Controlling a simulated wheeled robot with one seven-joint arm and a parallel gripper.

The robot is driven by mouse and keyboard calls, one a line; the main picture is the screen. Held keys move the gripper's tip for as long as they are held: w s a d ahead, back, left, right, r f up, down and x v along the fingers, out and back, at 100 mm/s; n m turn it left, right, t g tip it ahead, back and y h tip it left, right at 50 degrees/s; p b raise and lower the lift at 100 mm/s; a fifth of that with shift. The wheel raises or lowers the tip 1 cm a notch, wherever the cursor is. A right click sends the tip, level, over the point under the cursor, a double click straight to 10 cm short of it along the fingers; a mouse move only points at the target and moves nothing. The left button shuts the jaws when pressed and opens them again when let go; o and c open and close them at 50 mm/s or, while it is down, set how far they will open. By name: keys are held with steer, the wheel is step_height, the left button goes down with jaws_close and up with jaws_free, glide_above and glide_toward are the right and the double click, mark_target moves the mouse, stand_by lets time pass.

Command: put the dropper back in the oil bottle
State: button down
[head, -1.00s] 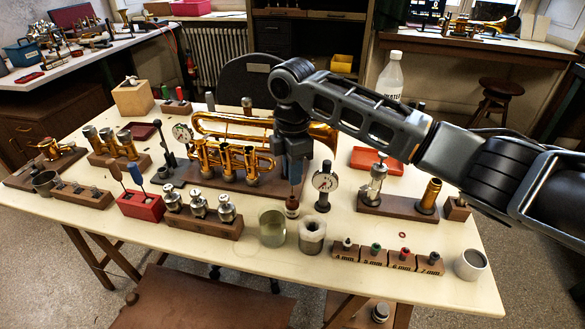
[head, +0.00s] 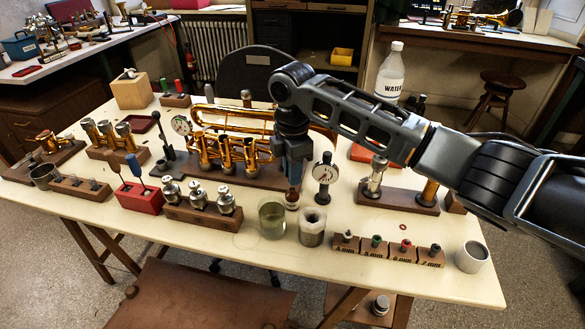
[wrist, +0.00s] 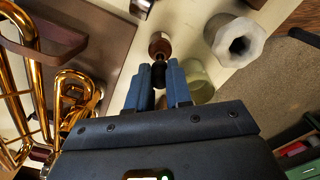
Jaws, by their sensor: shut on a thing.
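The oil bottle (head: 292,203), small and brown with a pale label, stands upright on the bench near the horn. In the wrist view its round brown top (wrist: 159,42) lies just beyond my fingertips. My gripper (head: 294,182) points down directly above the bottle. It is shut on the dropper (wrist: 159,74), whose dark bulb shows between the blue fingers in the wrist view. The dropper lines up with the bottle's mouth. How far its tip is inside the neck is hidden.
A glass jar (head: 272,222) and a hex-topped metal cup (head: 312,228) stand close in front of the bottle. A dial gauge (head: 325,178) stands just right. The brass horn (head: 230,150) lies behind left, and a valve rack (head: 203,216) is at front left.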

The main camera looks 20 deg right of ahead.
steer(key=shift+f+b, duration=0.45)
steer(key=shift+f, duration=0.85)
steer(key=c, duration=1)
jaws_free()
steer(key=shift+o, duration=0.2)
steer(key=shift+r, duration=0.1)
step_height(320, 180, up, 8)
steer(key=shift+f, duration=0.25)
